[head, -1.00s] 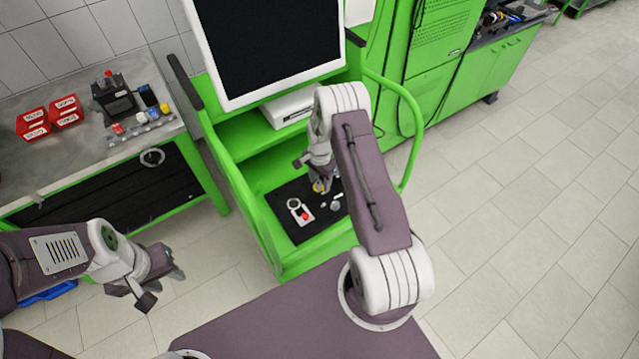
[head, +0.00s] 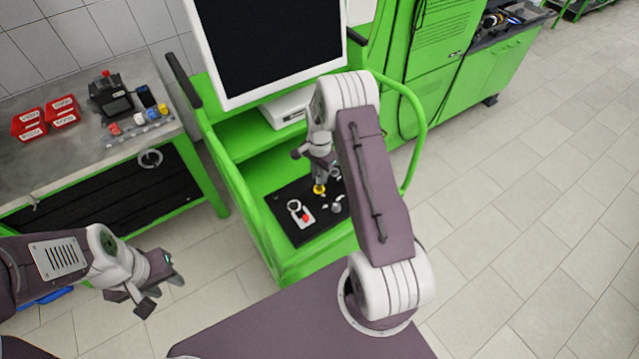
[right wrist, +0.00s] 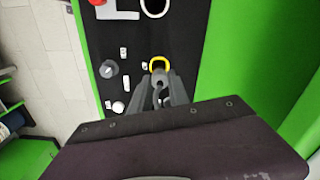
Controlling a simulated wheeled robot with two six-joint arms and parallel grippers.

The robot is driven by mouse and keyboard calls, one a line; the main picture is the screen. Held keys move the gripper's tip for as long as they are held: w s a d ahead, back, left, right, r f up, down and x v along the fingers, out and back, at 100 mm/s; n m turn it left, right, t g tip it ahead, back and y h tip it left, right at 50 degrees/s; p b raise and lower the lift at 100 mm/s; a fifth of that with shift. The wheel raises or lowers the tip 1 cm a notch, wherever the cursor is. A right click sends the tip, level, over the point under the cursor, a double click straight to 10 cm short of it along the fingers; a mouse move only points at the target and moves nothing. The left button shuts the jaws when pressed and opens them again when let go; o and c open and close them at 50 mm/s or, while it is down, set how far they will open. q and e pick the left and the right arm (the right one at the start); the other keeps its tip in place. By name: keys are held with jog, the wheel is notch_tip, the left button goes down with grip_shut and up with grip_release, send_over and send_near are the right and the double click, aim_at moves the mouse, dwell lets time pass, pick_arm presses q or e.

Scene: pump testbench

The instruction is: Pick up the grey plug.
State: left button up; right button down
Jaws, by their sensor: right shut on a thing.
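My right gripper (right wrist: 160,84) is over the black mat (right wrist: 84,45) and shut on a small grey piece (right wrist: 159,80), which looks like the grey plug. The fingers hide most of it, and I cannot tell whether it is clear of the mat. A yellow ring (right wrist: 159,63) shows just beyond the fingertips; it also shows below the right gripper in the head view (head: 319,189). A separate round grey part (right wrist: 108,69) stands on the mat to the left. My left gripper (head: 158,290) is open and empty, away from the bench.
The mat also bears a white box with a red button (head: 303,215) and small white pieces. The green frame (head: 262,225) rises around it, with a black screen (head: 270,45) behind. A side table (head: 60,165) at the left holds red bins (head: 45,117).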

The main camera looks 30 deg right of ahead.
jog(key=s+d+r+b, duration=0.3)
jog(key=s+d+r, duration=0.4)
jog(key=s+d, duration=0.1)
jog(key=shift+s+b, duration=0.2)
jog(key=shift+b, duration=0.15)
jog(key=shift+d+f, duration=0.1)
